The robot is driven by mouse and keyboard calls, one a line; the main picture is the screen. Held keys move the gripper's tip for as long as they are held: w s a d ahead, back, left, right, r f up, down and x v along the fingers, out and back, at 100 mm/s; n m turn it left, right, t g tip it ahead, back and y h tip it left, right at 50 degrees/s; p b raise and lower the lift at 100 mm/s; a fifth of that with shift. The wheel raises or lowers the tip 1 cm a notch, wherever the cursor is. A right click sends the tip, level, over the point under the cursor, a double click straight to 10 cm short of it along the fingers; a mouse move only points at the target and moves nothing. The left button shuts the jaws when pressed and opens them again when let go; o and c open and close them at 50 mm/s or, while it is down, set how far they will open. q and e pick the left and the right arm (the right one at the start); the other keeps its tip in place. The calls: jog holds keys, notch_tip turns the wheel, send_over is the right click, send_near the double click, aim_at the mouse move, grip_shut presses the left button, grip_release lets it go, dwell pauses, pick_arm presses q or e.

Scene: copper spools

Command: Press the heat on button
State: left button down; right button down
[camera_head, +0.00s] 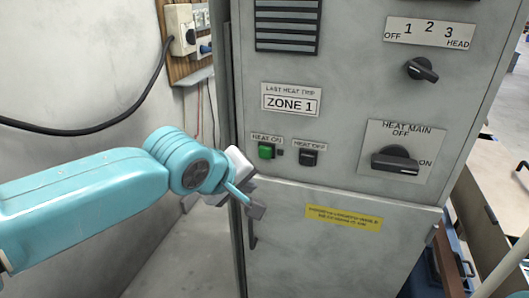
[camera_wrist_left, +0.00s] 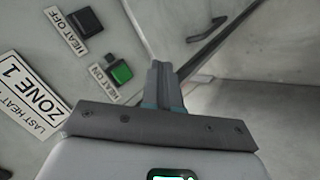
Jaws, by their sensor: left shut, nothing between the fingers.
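The green heat on button (camera_head: 266,151) sits on the grey cabinet front under a "HEAT ON" label. It also shows in the left wrist view (camera_wrist_left: 121,73), to the left of the fingertips. The dark heat off button (camera_head: 309,157) is just to its right in the head view. My left gripper (camera_head: 257,211) is shut and empty, below and slightly left of the green button, apart from it. In the left wrist view its closed fingers (camera_wrist_left: 158,66) point toward the cabinet. My right gripper is not in view.
The grey cabinet (camera_head: 340,100) carries a heat main switch (camera_head: 396,161), a rotary selector (camera_head: 421,69) and a "ZONE 1" plate (camera_head: 290,101). A black cable (camera_head: 90,131) runs along the left wall to a wall socket (camera_head: 182,32). A yellow label (camera_head: 343,219) is on the lower door.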

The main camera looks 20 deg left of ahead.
aim_at(260, 157)
pick_arm(q)
jog(key=w+p, duration=0.4)
jog(key=w, duration=0.4)
jog(key=shift+w+d, duration=0.1)
jog(key=shift+w, duration=0.1)
dwell(1.8)
jog(key=shift+w, duration=0.3)
jog(key=shift+w+p, duration=0.35)
jog(key=shift+w, duration=0.1)
dwell(0.9)
jog(key=shift+s+b, duration=0.85)
jog(key=shift+s, duration=0.05)
